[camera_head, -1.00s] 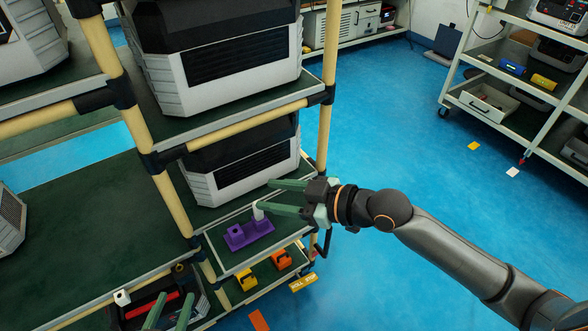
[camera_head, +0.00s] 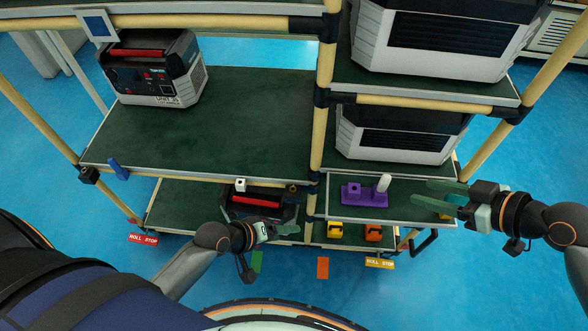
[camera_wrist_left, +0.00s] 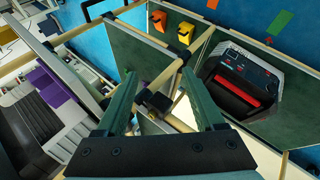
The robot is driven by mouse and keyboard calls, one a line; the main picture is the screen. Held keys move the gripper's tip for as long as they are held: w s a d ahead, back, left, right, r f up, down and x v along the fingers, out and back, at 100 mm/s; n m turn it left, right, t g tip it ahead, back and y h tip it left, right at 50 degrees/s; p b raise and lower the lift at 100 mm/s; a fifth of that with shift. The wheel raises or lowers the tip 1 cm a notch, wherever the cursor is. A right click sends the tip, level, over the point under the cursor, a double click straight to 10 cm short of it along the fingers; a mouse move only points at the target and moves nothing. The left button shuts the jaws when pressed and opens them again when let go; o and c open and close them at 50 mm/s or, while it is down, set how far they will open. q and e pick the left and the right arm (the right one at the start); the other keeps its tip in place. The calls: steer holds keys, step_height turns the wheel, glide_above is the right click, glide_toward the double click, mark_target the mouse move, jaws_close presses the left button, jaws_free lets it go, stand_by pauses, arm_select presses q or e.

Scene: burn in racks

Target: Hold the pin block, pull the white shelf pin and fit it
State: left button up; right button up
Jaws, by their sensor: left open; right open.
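The purple pin block (camera_head: 352,193) sits on the small right-hand shelf, and a purple shape (camera_wrist_left: 50,84) shows at the left of the left wrist view. The white shelf pin (camera_head: 383,183) stands upright at the block's right end. My right gripper (camera_head: 416,191) is open and empty, to the right of the pin and apart from it. My left gripper (camera_head: 296,232) is low in front of the racks, left of and nearer than the block. In the left wrist view its fingers (camera_wrist_left: 158,98) are apart with no object held between them.
A white holed block (camera_head: 240,185) is on the left rack's front, near a dark unit (camera_head: 258,205) with a red handle. A blue pin (camera_head: 118,168) is at the left shelf corner. Yellow (camera_head: 335,231) and orange (camera_head: 373,233) blocks sit below. Rack posts stand between the bays.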

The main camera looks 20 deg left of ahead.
arm_select(q)
steer(key=w+r+n+g+h, duration=0.2)
steer(key=w+r+n+h, duration=0.3)
steer(key=n, duration=0.4)
steer(key=n+g+h, duration=0.1)
steer(key=n+h, duration=0.2)
steer(key=n, duration=0.2)
glide_toward(348, 189)
steer(key=shift+n, duration=0.3)
steer(key=x, duration=0.9)
steer(key=shift+w+a+f, duration=0.1)
steer(key=shift+f, duration=0.1)
jaws_close()
